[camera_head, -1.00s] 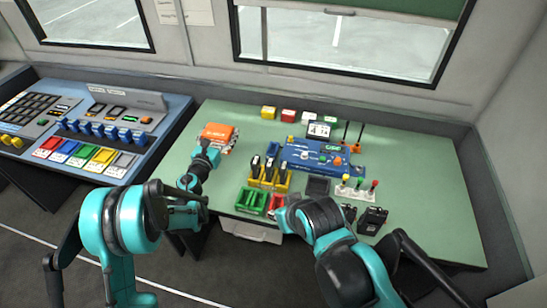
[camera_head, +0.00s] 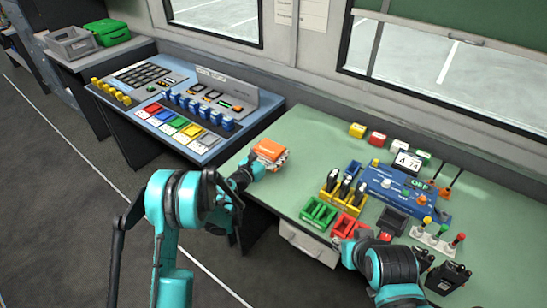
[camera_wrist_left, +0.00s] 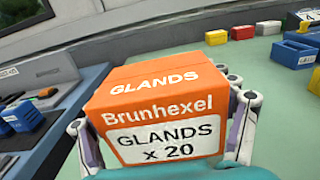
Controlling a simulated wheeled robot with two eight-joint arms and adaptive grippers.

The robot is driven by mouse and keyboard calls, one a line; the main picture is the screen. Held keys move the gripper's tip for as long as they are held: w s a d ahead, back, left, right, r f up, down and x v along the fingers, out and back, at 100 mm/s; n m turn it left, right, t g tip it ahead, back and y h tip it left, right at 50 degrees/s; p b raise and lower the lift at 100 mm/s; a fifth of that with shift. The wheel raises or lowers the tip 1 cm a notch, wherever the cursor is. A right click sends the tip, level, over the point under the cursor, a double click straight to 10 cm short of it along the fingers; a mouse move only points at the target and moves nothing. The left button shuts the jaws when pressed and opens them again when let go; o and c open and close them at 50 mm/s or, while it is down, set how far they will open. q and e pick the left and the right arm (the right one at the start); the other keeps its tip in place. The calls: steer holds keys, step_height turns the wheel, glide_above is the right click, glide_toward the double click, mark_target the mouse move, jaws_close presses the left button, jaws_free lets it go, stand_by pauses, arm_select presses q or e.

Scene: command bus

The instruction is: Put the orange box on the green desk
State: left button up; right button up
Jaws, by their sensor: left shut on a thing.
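The orange box (camera_head: 268,151) is labelled "Brunhexel GLANDS x 20" and fills the middle of the left wrist view (camera_wrist_left: 155,110). My left gripper (camera_head: 264,160) is shut on it, with fingers on both of its sides. The box shows over the left end of the green desk (camera_head: 300,135); I cannot tell whether it touches the desk top. My right gripper (camera_head: 345,243) is by the desk's front edge near a red tray, mostly hidden by its own arm, and its jaws cannot be made out.
A blue control console (camera_head: 200,110) stands left of the desk. The desk holds a blue panel (camera_head: 405,195), yellow holders (camera_head: 342,190), a green tray (camera_head: 318,212), and coloured blocks (camera_head: 357,130) at the back. Bare desk top lies between the box and these things.

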arm_select(q)
step_height(320, 180, down, 3)
steer(key=shift+b, duration=0.55)
steer(key=shift+r, duration=0.1)
steer(key=o, duration=1.2)
